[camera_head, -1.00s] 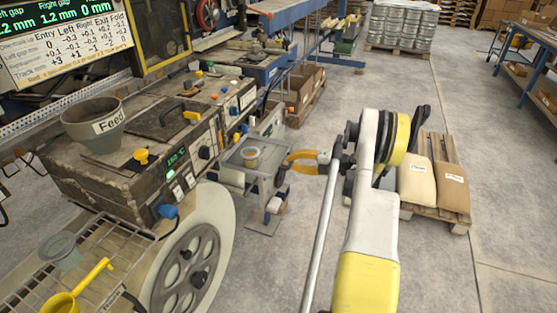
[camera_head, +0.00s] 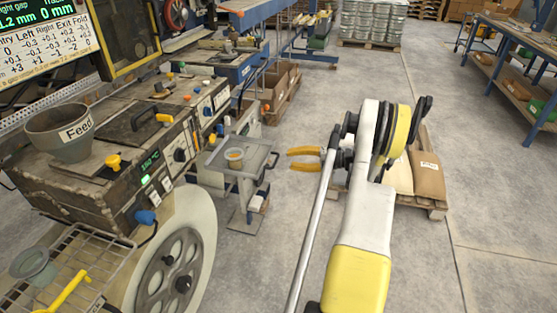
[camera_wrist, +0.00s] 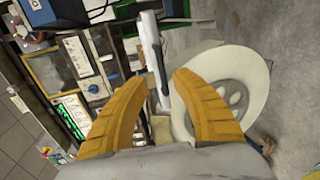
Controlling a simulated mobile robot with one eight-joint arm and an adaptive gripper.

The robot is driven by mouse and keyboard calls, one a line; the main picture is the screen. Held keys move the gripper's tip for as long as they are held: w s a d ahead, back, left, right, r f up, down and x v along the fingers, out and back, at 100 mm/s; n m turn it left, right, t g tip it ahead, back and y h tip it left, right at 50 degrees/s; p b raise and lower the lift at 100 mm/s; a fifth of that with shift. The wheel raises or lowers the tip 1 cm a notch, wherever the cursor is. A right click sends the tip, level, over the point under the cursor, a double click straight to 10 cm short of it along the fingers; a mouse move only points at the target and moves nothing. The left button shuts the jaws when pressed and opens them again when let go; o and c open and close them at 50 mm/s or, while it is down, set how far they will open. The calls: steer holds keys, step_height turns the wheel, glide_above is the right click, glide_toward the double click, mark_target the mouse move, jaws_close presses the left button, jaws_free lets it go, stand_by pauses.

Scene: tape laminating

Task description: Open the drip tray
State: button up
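A grey, shallow rectangular tray (camera_head: 218,158), which looks like the drip tray, sits low at the machine's right end. The fingers appear clear of the handle. In the wrist view my gripper (camera_wrist: 153,78) is open, and a pale narrow slab (camera_wrist: 152,52), possibly the tray edge-on, shows between and beyond the fingers.
The machine with a feed pot (camera_head: 60,133) and large pale wheel (camera_head: 180,255) stands at left. A wire rack (camera_head: 100,262) is at front left. A pallet with sacks (camera_head: 428,175) lies behind my arm. Open concrete floor is around my arm.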

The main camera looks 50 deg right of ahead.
steer(key=shift+v, duration=2.15)
